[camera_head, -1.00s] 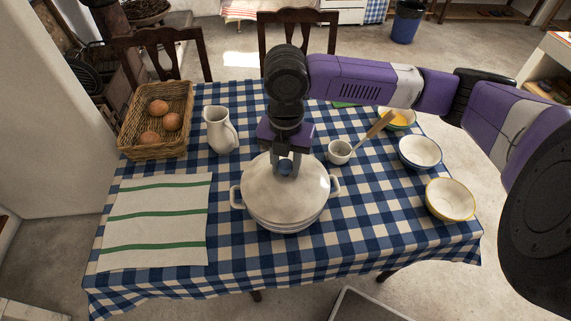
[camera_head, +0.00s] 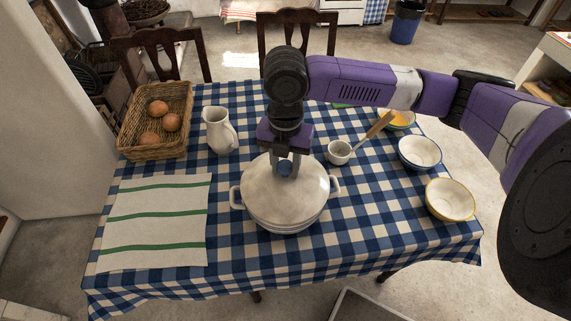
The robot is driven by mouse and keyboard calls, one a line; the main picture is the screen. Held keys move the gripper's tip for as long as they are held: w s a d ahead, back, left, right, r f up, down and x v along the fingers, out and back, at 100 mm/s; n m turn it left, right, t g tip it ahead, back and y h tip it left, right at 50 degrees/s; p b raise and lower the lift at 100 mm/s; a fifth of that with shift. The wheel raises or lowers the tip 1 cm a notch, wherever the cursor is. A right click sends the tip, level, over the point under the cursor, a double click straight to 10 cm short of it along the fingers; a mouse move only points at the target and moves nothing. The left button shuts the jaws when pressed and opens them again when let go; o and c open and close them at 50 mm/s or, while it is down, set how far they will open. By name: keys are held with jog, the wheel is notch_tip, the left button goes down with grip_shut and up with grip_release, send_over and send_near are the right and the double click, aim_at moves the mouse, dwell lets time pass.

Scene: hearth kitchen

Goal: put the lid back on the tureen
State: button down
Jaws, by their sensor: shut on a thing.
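The white tureen (camera_head: 285,226) stands at the front middle of the checked table, with a small handle on each side. The round white lid (camera_head: 270,200) lies over the top of the tureen and covers its opening. Whether the lid's rim sits fully down all round, I cannot tell. My gripper (camera_head: 285,171) points down from above and is shut on the blue knob of the lid, at the lid's far part in the picture.
A towel with green stripes (camera_head: 155,225) lies to the left. A basket (camera_head: 183,105) with eggs and a white jug (camera_head: 219,132) stand behind it. Bare cloth surrounds the tureen.

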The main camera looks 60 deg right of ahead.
jog(key=shift+f+b, duration=0.3)
jog(key=shift+f, duration=0.1)
dwell(0.5)
jog(key=shift+c, duration=2.1)
grip_release()
jog(key=shift+r, duration=0.1)
jog(key=shift+r+p, duration=2.75)
jog(key=shift+r, duration=0.7)
